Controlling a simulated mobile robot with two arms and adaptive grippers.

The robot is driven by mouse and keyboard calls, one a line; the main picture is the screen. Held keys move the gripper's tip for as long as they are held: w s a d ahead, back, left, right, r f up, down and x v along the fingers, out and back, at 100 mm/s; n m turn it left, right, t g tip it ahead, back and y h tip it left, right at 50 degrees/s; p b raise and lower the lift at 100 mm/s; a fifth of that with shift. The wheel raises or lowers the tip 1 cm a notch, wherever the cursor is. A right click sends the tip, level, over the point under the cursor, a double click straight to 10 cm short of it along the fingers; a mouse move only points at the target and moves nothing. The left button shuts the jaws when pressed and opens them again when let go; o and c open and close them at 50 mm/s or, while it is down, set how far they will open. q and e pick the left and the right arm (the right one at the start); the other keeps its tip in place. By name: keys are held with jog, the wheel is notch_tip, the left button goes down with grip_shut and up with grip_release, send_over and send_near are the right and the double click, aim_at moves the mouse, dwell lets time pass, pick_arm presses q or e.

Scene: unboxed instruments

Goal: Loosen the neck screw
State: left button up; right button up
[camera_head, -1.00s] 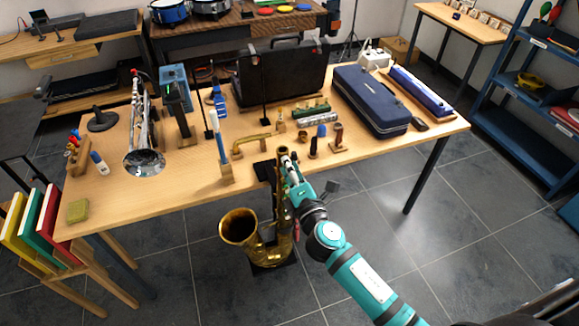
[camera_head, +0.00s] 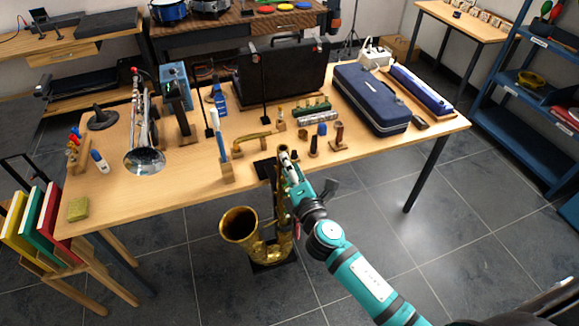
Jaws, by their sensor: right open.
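A gold saxophone (camera_head: 243,227) stands upright on a dark stand on the floor, in front of the wooden table. Its bell faces left and its top end reaches about the height of the table edge. The neck screw is too small to make out and is at least partly hidden behind my gripper. My right gripper (camera_head: 290,165) is open at the top of the saxophone body, close beside the neck socket; I cannot tell whether it touches. A curved gold neck piece (camera_head: 250,138) lies on a wooden holder on the table. My left gripper does not show.
The table (camera_head: 110,208) holds a silver trumpet-like instrument (camera_head: 145,158), a blue case (camera_head: 370,97), a black case (camera_head: 285,70) and several small stands. Colored books (camera_head: 50,220) stand at the left. The floor right of the saxophone is clear.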

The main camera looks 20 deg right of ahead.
jog(key=s, duration=1.2)
jog(key=shift+d, duration=0.2)
jog(key=s+d+f+m+g, duration=0.1)
jog(key=s+f+m+g, duration=0.2)
jog(key=f, duration=0.8)
jog(key=s+f+m+g+b, duration=0.1)
jog(key=s+f+m+g, duration=0.1)
jog(key=f, duration=0.8)
jog(key=s+d+f+m+g, duration=0.1)
jog(key=s+f+m+g, duration=0.2)
jog(key=f, duration=0.8)
jog(key=s+d+f+m+g+b, duration=0.1)
jog(key=s+f+m+g, duration=0.3)
jog(key=s+f, duration=0.7)
jog(key=s+d+f+m+g, duration=0.3)
jog(key=s+f+m+g, duration=0.2)
jog(key=s, duration=1.3)
notch_tip(320, 180, down, 7)
jog(key=m, duration=0.3)
jog(key=shift+s+r+h+b, duration=0.2)
jog(key=shift+s+h+b, duration=0.1)
jog(key=shift+b, duration=0.1)
